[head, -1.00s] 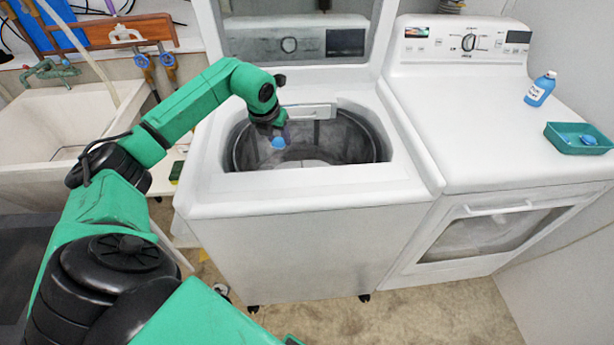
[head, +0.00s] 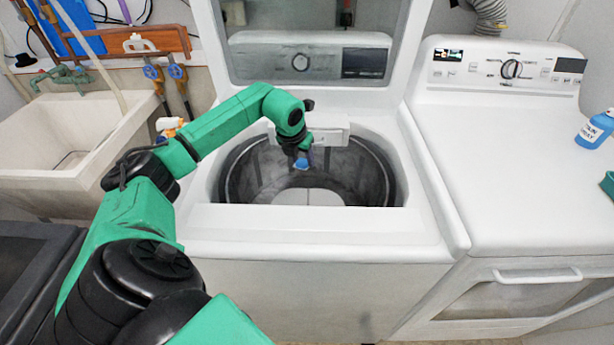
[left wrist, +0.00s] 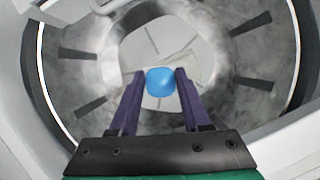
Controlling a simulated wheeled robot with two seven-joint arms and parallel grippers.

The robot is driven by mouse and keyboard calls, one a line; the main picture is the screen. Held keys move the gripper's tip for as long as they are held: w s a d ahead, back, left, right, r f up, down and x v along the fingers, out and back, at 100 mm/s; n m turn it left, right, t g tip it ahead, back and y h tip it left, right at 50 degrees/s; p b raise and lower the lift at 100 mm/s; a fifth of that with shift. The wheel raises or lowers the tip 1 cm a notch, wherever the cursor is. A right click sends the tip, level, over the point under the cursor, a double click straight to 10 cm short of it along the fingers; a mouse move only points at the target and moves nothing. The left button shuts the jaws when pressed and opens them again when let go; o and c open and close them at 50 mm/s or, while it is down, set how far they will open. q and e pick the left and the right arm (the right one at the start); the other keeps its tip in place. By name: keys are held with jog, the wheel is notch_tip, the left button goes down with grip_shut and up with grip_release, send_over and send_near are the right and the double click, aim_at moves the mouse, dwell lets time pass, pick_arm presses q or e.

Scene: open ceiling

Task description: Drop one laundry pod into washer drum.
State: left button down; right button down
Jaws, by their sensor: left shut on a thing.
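My left gripper (head: 302,162) reaches down over the open top of the washer drum (head: 250,165). It is shut on a blue laundry pod (head: 304,166), which shows below its fingers. In the left wrist view the pod (left wrist: 160,81) sits between the two dark purple fingertips, with the grey drum (left wrist: 85,75) and its pale centre beneath it. The pod is inside the ring of the opening as seen from both views, and no drum surface visibly touches it. The washer lid is up. My right gripper is not in view.
A white dryer (head: 500,190) stands to the right, with a blue bottle (head: 595,130) and part of a green tray (head: 608,184) on top. A utility sink (head: 75,140) is at the left. The raised washer lid (head: 310,60) stands behind the drum.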

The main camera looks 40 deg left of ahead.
pick_arm(q)
jog(key=shift+c, duration=1.4)
grip_release()
jog(key=shift+s+r, duration=0.15)
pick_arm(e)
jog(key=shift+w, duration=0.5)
pick_arm(q)
jog(key=shift+r, duration=0.1)
jog(key=b+v, duration=0.1)
jog(key=v, duration=1.3)
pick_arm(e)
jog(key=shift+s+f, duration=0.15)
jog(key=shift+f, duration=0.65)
pick_arm(q)
jog(key=shift+s, duration=0.1)
